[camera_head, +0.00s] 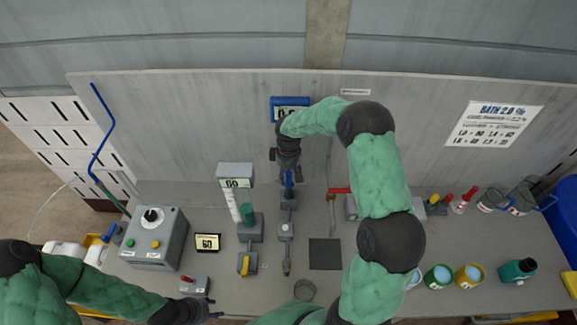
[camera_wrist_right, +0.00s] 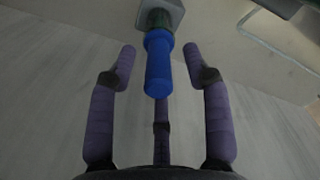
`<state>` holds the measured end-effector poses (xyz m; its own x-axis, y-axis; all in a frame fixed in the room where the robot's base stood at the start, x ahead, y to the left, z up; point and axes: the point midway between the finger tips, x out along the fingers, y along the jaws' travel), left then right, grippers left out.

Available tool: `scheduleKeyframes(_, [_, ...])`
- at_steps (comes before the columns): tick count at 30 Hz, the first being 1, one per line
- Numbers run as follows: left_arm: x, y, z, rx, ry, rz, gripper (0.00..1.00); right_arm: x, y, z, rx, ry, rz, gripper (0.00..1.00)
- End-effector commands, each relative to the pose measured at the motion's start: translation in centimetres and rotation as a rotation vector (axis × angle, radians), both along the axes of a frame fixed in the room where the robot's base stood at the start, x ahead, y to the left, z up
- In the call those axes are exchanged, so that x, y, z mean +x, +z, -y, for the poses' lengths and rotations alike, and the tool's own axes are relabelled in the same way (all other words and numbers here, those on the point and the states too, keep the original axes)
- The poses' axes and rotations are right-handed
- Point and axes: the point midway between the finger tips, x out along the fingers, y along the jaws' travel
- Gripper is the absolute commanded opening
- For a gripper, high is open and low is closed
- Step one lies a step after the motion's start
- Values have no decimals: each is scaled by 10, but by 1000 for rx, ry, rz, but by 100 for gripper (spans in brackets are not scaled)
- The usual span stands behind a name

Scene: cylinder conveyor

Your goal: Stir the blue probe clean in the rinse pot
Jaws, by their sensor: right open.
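The blue probe (camera_wrist_right: 158,65) has a thick blue handle and stands in a grey holder with a green collar. In the head view the blue probe (camera_head: 289,178) is just below my right gripper (camera_head: 287,176), at the back middle of the bench. In the right wrist view my right gripper (camera_wrist_right: 160,52) is open, with one finger on each side of the blue handle and gaps on both sides. Several pots are in view, including a grey one (camera_head: 305,290) at the front; I cannot tell which is the rinse pot. My left gripper (camera_head: 212,310) is low at the front left, its fingers unclear.
A grey control box (camera_head: 155,240) stands at the left. A green pot (camera_head: 437,277) and a yellow pot (camera_head: 468,276) stand at the front right, near my right arm. A dark square pad (camera_head: 325,254) lies mid-bench. The back wall (camera_head: 220,110) is close behind my right gripper.

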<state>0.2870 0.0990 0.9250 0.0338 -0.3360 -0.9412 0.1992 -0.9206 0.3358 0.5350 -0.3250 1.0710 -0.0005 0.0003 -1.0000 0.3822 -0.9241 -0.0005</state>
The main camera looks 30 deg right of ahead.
Motion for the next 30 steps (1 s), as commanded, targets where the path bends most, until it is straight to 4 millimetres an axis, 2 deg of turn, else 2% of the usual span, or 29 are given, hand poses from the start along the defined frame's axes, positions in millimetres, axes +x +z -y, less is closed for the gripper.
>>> scheduleKeyframes(6, [0,1,0,0,0,0,40,0,-15,0,-1,0,1,50])
scheduleKeyframes(15, [0,1,0,0,0,0,40,0,-17,0,-1,0,1,50])
scheduleKeyframes(16, [0,1,0,0,0,0,40,0,-17,0,-1,0,1,47])
scheduleKeyframes(21, [0,1,0,0,0,0,40,0,-17,0,-1,0,1,0])
scheduleKeyframes(25, [0,1,0,0,0,0,40,0,-17,0,-1,0,1,0])
scheduleKeyframes(26, [0,1,0,0,0,0,40,0,-17,0,-1,0,0,14])
scheduleKeyframes(27, [0,1,0,0,0,0,40,0,-17,0,-1,0,0,2])
scheduleKeyframes(30, [0,1,0,0,0,0,40,0,-17,0,-1,0,0,0])
